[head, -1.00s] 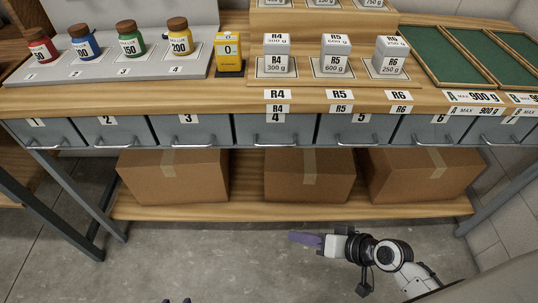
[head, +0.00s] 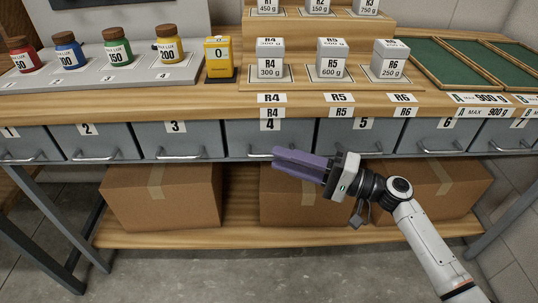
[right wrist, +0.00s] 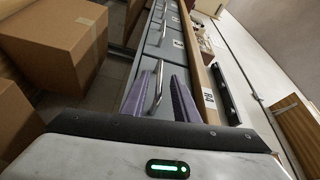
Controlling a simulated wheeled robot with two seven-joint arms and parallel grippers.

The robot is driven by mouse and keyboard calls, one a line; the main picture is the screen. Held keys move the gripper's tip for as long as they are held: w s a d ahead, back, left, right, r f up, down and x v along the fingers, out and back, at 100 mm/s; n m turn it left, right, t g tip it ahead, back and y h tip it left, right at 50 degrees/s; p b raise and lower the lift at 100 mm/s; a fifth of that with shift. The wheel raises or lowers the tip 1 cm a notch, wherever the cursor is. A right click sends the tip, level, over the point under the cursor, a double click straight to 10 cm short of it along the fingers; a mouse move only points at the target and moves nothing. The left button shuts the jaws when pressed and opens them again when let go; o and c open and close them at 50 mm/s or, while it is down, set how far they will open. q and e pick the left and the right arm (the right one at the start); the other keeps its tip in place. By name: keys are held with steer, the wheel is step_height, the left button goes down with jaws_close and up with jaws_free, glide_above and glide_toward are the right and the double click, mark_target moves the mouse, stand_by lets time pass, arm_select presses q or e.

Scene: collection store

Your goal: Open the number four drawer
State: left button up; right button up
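The number four drawer (head: 243,138) is a grey drawer under the counter edge, labelled 4 and shut. Its bar handle is partly hidden by my right gripper (head: 276,157) in the head view. The right gripper's purple fingers reach up to the drawer front from below right. In the right wrist view the right gripper (right wrist: 160,80) is open, with a metal handle (right wrist: 156,92) showing between its two fingers. I cannot tell whether the fingers touch it. My left gripper is out of view.
Shut drawers 3 (head: 177,140) and 5 (head: 352,136) flank drawer 4. Cardboard boxes (head: 160,195) stand on the lower shelf (head: 200,238). Colored jars (head: 168,48), a yellow block (head: 217,57) and grey weight blocks (head: 270,60) stand on the counter above.

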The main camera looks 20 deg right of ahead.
mark_target(269, 155)
steer(key=shift+x, duration=2.1)
jaws_close()
